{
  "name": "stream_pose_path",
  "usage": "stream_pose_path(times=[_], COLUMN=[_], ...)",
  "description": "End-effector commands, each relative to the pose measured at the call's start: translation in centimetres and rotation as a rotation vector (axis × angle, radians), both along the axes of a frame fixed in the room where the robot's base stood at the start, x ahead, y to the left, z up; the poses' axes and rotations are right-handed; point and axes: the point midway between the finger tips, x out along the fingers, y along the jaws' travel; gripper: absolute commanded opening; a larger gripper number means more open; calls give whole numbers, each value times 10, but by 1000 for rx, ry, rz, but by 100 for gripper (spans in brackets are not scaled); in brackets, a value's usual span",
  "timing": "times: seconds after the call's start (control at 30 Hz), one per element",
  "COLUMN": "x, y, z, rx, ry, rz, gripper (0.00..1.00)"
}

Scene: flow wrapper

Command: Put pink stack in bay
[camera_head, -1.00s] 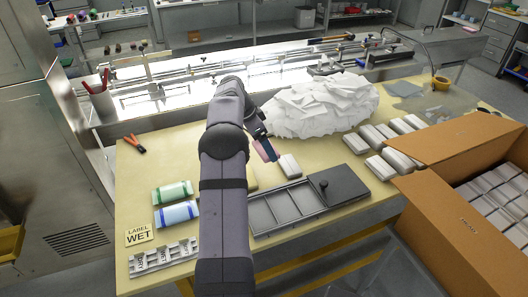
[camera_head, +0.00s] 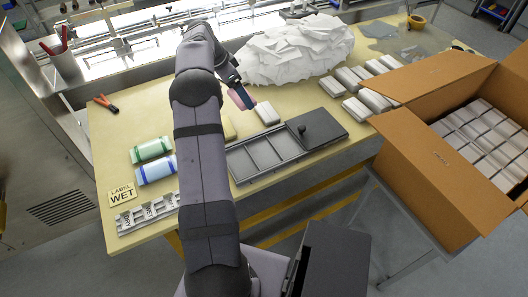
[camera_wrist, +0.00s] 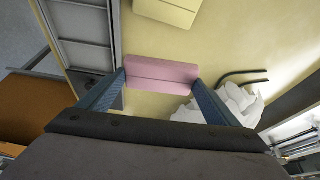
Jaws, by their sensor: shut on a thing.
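The pink stack (camera_head: 241,97) is held between the fingers of my gripper (camera_head: 236,88). In the wrist view the pink stack (camera_wrist: 161,74) spans the gap between the two blue fingertips of my gripper (camera_wrist: 160,82). It appears to be above the yellow table. The dark grey tray (camera_head: 236,166) has several bays and lies nearer the camera, with a dark lid with a knob (camera_head: 325,131) at its right end. In the wrist view the tray (camera_wrist: 92,55) is left of the pink stack. The bays I can see look empty.
A white stack (camera_head: 267,113) lies behind the tray. A yellow stack (camera_head: 229,131) is partly behind my arm. Green (camera_head: 150,149) and blue (camera_head: 156,169) packs lie left. A crumpled white heap (camera_head: 295,50) stands behind, and a cardboard box (camera_head: 440,85) is at right.

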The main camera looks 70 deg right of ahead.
Motion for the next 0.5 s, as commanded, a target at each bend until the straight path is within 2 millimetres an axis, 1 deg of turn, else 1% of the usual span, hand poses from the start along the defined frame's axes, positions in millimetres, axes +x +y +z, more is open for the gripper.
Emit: stream_pose_path(times=[0.13,0.2,0.5], x=[1,3,16], y=[0,1,-1], z=[3,7,49], rx=[0,-1,-4], ry=[0,-1,-1], rz=[2,6,24], gripper=[64,64,64])
